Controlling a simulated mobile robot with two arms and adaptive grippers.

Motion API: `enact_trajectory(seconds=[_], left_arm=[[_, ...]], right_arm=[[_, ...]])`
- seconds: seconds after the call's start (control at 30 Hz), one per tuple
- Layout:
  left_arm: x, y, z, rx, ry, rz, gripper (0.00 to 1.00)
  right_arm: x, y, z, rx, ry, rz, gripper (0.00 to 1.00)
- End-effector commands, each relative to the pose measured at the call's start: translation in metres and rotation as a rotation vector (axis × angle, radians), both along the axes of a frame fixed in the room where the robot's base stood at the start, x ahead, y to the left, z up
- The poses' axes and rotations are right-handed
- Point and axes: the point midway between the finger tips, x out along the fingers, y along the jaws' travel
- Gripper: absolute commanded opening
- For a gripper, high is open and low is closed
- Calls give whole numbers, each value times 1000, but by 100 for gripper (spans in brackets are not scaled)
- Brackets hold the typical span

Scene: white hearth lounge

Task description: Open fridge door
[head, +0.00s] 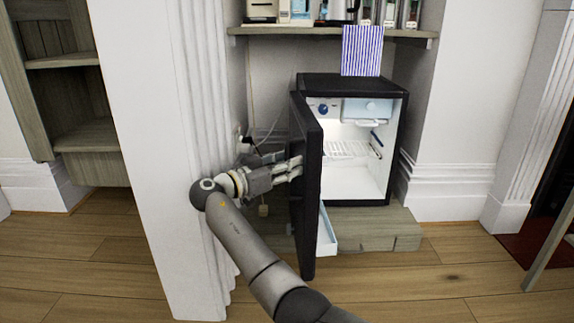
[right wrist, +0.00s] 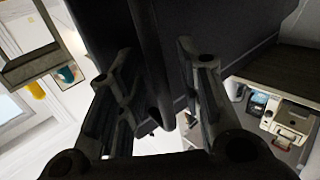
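The small black fridge (head: 350,86) stands on a low wooden plinth in the alcove. Its door (head: 309,190) stands wide open, swung out at the left, and shows almost edge-on. The lit white interior is exposed. My right gripper (head: 296,168) is at the outer face of the door, on its left side. In the right wrist view the dark door (right wrist: 220,25) fills the upper middle, and a dark ridge runs between the two spread fingers (right wrist: 158,55). The fingers look apart from it; contact is unclear. My left gripper is out of view.
A white fluted pilaster (head: 165,150) stands close to the left of my arm. A shelf (head: 300,31) with appliances and jars hangs above the fridge, with a striped blue-and-white item (head: 362,50) below. The wooden floor (head: 440,270) at the right front is clear.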

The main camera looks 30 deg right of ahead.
Motion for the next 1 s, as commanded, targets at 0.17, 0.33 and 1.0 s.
enact_trajectory(seconds=[0.17,0.33,1.0], left_arm=[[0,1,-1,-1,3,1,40],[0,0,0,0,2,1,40],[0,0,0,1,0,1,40]], right_arm=[[0,0,1,-1,-1,0,34],[-1,14,1,-1,-1,3,34],[-18,118,0,-1,1,1,34]])
